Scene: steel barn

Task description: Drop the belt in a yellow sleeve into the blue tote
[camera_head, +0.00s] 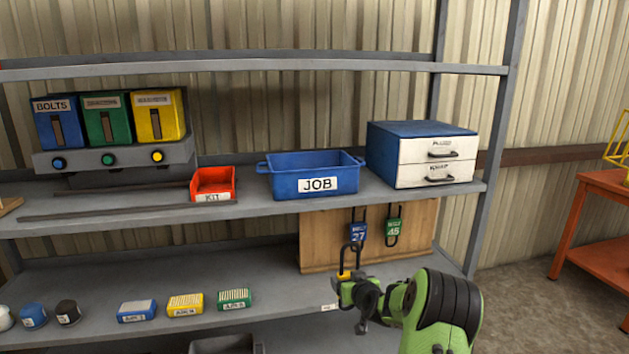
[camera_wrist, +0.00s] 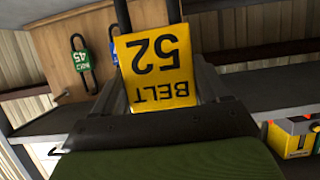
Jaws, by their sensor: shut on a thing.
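The belt in a yellow sleeve looks like a padlock: a yellow body (camera_wrist: 158,65) marked "BELT 52" upside down in the wrist view, with a dark shackle. In the head view its small yellow part (camera_head: 344,276) shows, with the shackle standing upward. My gripper (camera_head: 350,284) is shut on it, in front of the wooden board and below the upper shelf. The blue tote (camera_head: 318,185), labelled "JOB", stands on the upper shelf, above and left of my gripper. Its floor is mostly hidden.
A blue lock (camera_head: 357,232) and a green lock (camera_head: 394,228) hang on the wooden board (camera_head: 315,243). A red kit bin (camera_head: 213,183) is left of the tote; a drawer unit (camera_head: 420,155) is right. The upper shelf edge (camera_head: 260,208) lies between gripper and tote.

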